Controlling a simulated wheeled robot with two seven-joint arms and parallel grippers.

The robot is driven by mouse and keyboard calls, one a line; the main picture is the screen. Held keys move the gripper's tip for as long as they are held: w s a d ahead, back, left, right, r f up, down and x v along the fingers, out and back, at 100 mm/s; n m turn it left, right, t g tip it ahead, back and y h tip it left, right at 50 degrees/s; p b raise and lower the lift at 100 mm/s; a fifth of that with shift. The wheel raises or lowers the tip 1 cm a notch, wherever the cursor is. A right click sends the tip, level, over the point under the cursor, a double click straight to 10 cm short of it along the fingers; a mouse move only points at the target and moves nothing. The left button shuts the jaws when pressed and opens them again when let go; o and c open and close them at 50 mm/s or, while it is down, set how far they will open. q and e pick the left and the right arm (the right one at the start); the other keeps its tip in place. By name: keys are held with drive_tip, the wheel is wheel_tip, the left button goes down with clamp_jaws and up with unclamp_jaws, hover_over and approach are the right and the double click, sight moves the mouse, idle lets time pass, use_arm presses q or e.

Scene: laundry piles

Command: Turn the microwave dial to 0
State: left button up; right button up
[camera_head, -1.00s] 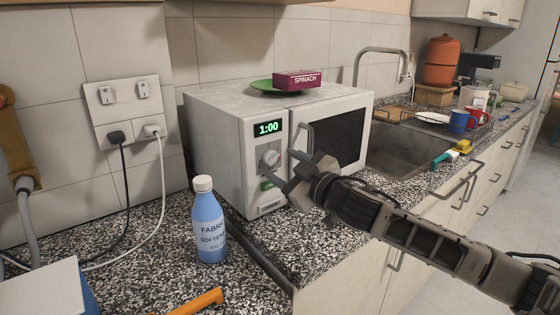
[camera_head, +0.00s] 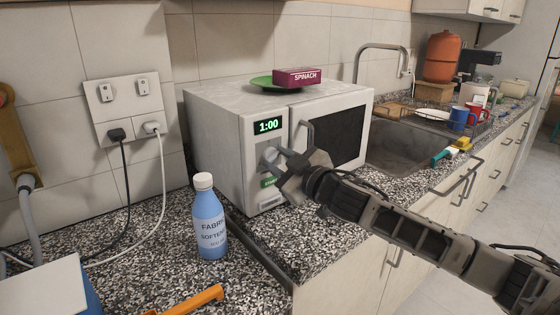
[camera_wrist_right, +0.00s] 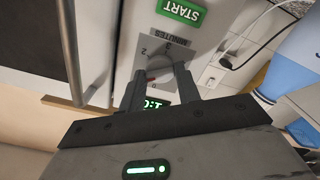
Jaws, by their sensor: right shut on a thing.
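The white microwave (camera_head: 226,160) stands on the counter with its control panel facing me. Its green display (camera_head: 268,126) reads 1:00. The grey round dial (camera_head: 269,153) is below the display and partly hidden by my right gripper (camera_head: 278,162). That gripper is shut on the dial. In the right wrist view the fingers of my right gripper (camera_wrist_right: 159,84) sit on both sides of the dial (camera_wrist_right: 158,66). The word MINUTES and some numbers show around it, upside down. The green START button (camera_wrist_right: 181,9) is beside the dial. My left gripper is out of view.
A blue fabric softener bottle (camera_head: 209,222) stands on the speckled counter left of the microwave. The sink (camera_head: 393,155) is to the right. An orange object (camera_head: 194,299) lies in front.

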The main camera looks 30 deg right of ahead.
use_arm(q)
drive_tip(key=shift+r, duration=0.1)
use_arm(e)
drive_tip(key=n+p, duration=0.1)
drive_tip(key=n, duration=0.1)
drive_tip(key=shift+r+n, duration=0.1)
drive_tip(key=shift+n, duration=0.3)
drive_tip(key=n+p, duration=0.1)
drive_tip(key=n, duration=0.1)
drive_tip(key=shift+n, duration=0.4)
drive_tip(key=shift+n+p, duration=0.45)
drive_tip(key=shift+n, duration=1.25)
drive_tip(key=shift+n+p, duration=0.55)
drive_tip(key=shift+n, duration=0.75)
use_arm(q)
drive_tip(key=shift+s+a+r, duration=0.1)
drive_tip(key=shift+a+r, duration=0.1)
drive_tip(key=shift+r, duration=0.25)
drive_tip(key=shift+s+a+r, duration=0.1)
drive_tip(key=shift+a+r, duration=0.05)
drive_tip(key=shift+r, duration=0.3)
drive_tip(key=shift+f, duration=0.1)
use_arm(e)
drive_tip(key=shift+n, duration=0.3)
